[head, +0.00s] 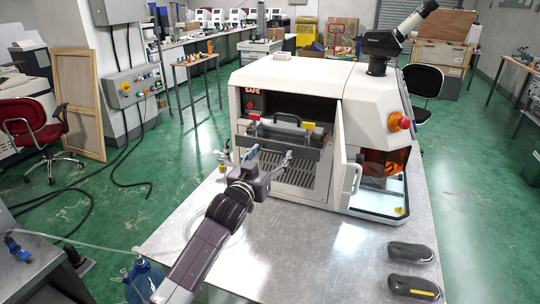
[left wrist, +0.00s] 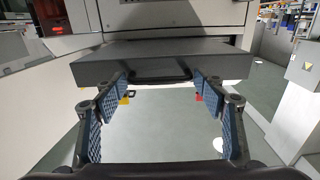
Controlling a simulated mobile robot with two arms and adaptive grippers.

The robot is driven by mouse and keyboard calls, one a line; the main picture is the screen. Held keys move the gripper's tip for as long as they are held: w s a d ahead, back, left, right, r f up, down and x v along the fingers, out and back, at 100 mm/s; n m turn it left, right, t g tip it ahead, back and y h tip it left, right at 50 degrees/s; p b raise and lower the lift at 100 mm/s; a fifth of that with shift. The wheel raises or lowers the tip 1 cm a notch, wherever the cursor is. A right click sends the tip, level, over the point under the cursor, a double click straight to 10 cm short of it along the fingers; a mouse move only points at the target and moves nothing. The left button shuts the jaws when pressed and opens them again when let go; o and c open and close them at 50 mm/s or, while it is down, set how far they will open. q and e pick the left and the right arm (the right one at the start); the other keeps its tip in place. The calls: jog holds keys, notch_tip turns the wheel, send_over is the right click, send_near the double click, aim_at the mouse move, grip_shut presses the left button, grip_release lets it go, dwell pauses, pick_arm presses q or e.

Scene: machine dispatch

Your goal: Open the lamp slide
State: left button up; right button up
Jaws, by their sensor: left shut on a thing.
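The lamp slide (head: 302,147) is a dark grey drawer-like unit in the open front bay of the white machine (head: 290,81). In the left wrist view the slide (left wrist: 220,66) spans the upper middle, with a dark bar handle (left wrist: 160,79) on its front. My left gripper (head: 270,156) is at the slide's front. My right gripper is not in view.
The machine's white door (head: 350,145) stands open on the right of the bay. Two dark handheld devices (head: 412,252) lie on the grey table (head: 320,255) at the right. A blue bottle (head: 146,280) is at the lower left. The table's front middle is clear.

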pick_arm(q)
jog(key=o, duration=1.7)
jog(key=shift+w, duration=0.1)
jog(key=v, duration=1.2)
jog(key=shift+f, duration=0.1)
